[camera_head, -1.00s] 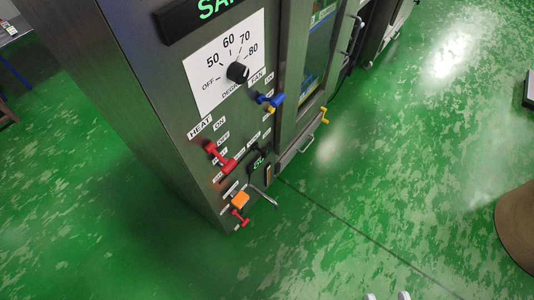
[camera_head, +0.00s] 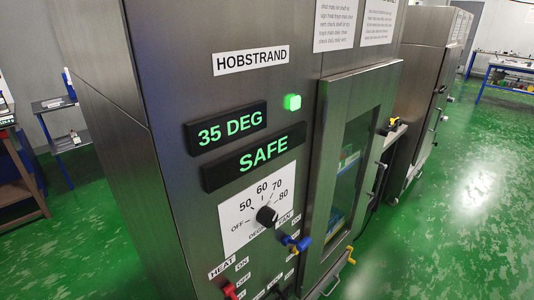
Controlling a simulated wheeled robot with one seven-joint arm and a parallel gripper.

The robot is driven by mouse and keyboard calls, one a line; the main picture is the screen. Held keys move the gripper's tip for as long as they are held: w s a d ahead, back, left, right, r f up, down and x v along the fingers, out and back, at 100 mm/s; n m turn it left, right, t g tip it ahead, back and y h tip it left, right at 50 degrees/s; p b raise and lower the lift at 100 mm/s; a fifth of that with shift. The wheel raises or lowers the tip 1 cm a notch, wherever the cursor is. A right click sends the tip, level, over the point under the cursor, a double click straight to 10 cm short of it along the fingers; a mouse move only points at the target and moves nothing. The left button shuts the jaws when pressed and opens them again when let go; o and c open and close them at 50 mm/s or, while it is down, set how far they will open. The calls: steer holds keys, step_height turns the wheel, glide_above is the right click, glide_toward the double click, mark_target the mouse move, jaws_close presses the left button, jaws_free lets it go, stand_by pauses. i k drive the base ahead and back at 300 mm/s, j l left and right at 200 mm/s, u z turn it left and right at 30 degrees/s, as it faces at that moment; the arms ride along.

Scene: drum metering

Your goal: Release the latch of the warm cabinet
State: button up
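The warm cabinet (camera_head: 165,130) is a tall steel unit labelled HOBSTRAND. Its displays read 35 DEG (camera_head: 228,128) and SAFE (camera_head: 264,149), with a green lamp (camera_head: 292,102) lit above them. Its windowed door (camera_head: 325,170) looks closed. A bar handle (camera_head: 379,178) stands on the door's right edge. A small yellow lever (camera_head: 350,255) sits near the door's lower right corner; I cannot tell for sure that it is the latch. My gripper is not in view.
The panel holds a black dial (camera_head: 267,215), a blue FAN lever (camera_head: 297,243) and a red HEAT lever (camera_head: 231,291). More steel cabinets (camera_head: 425,75) stand behind to the right. Green floor (camera_head: 460,225) is clear at right. A blue-legged table (camera_head: 510,70) stands far back.

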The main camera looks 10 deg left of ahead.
mark_target(393, 127)
steer(key=i+l, duration=0.65)
steer(key=l, duration=0.15)
steer(key=i+l, duration=0.65)
steer(key=l, duration=0.15)
steer(key=i+l, duration=0.65)
steer(key=l, duration=0.1)
